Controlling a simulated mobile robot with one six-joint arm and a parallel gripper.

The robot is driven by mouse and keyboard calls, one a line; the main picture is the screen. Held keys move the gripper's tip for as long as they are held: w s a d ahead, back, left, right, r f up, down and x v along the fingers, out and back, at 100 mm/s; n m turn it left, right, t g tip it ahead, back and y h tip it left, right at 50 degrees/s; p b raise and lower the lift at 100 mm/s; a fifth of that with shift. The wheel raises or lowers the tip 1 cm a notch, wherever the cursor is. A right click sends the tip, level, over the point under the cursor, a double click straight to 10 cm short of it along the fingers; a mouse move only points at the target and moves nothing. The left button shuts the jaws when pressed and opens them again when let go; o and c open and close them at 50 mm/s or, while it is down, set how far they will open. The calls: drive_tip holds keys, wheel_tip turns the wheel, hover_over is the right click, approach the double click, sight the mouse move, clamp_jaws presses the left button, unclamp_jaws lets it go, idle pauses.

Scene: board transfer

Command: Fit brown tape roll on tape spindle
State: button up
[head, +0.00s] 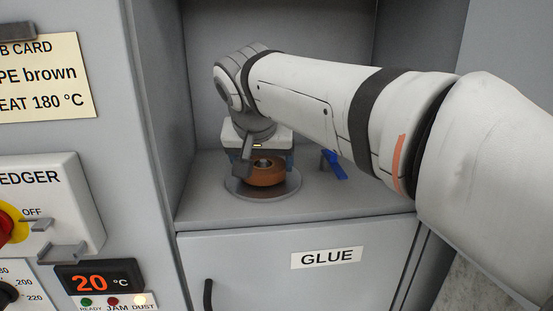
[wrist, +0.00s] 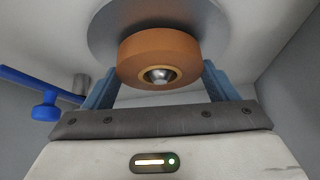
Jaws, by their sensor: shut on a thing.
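The brown tape roll (head: 264,174) is in the recess, over the round grey plate of the tape spindle (head: 290,186). In the wrist view the roll (wrist: 150,48) shows a tan core with the rounded metal tip of the spindle (wrist: 161,76) inside its hole, so the roll is around the spindle. My gripper (wrist: 160,78) is shut on the roll, with a blue finger at each side. Whether the roll rests flat on the plate (wrist: 98,32) cannot be told. In the head view my wrist hides part of my gripper (head: 262,162).
A blue-handled part (head: 334,163) stands on the shelf right of the spindle; it shows at left in the wrist view (wrist: 45,112). Recess walls stand close on both sides. A GLUE door (head: 325,258) is below, and a panel with a 20 °C display (head: 100,280) is at left.

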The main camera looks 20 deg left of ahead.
drive_tip(key=o, duration=1.1)
drive_tip(key=v, duration=0.7)
drive_tip(key=shift+s+d+r, duration=0.1)
drive_tip(key=shift+s+r, duration=0.1)
drive_tip(key=shift+r, duration=0.05)
drive_tip(key=shift+s, duration=0.1)
